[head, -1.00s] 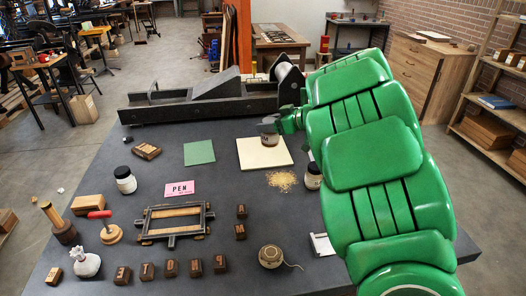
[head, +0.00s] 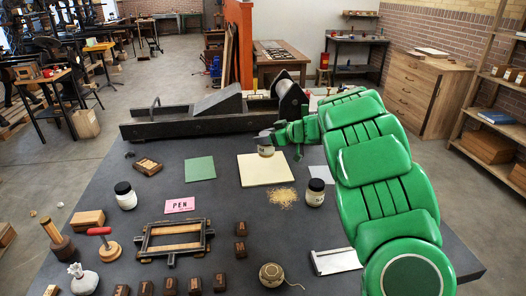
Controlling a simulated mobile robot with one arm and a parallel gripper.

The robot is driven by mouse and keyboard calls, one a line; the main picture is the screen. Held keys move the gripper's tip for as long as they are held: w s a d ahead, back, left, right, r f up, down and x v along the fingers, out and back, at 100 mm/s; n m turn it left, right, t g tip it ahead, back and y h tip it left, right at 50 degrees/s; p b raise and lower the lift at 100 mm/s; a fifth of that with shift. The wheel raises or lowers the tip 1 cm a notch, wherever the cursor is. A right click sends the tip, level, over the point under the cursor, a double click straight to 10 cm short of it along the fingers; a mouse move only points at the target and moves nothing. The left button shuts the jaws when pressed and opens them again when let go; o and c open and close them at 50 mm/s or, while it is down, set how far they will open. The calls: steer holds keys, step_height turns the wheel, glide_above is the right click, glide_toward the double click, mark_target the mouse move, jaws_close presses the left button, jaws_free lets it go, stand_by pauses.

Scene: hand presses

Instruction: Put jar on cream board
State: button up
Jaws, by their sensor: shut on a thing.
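The cream board (head: 262,175) lies flat on the dark table, right of a green board (head: 200,168). My gripper (head: 268,137) is at the board's far edge, shut on a small jar (head: 266,151) with a pale label. The jar is upright over the far part of the board. I cannot tell whether its base touches the board. The gripper covers the jar's top. Two other pale jars with black lids stand on the table, one at the left (head: 126,198) and one right of the board (head: 315,194).
A long black press (head: 195,126) lies behind the board. Tan grains (head: 282,198) are spilled in front of it. A pink PEN card (head: 180,205), a wooden frame (head: 173,238), several letter blocks and a twine ball (head: 271,274) occupy the front. My green arm fills the right.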

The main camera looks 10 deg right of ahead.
steer(key=shift+w+f, duration=0.8)
steer(key=shift+f, duration=0.65)
steer(key=shift+w+f, duration=0.85)
steer(key=shift+f, duration=0.6)
steer(key=shift+w+f, duration=0.8)
steer(key=shift+f, duration=0.65)
steer(key=shift+f, duration=0.1)
steer(key=o, duration=1.2)
steer(key=v, duration=1.2)
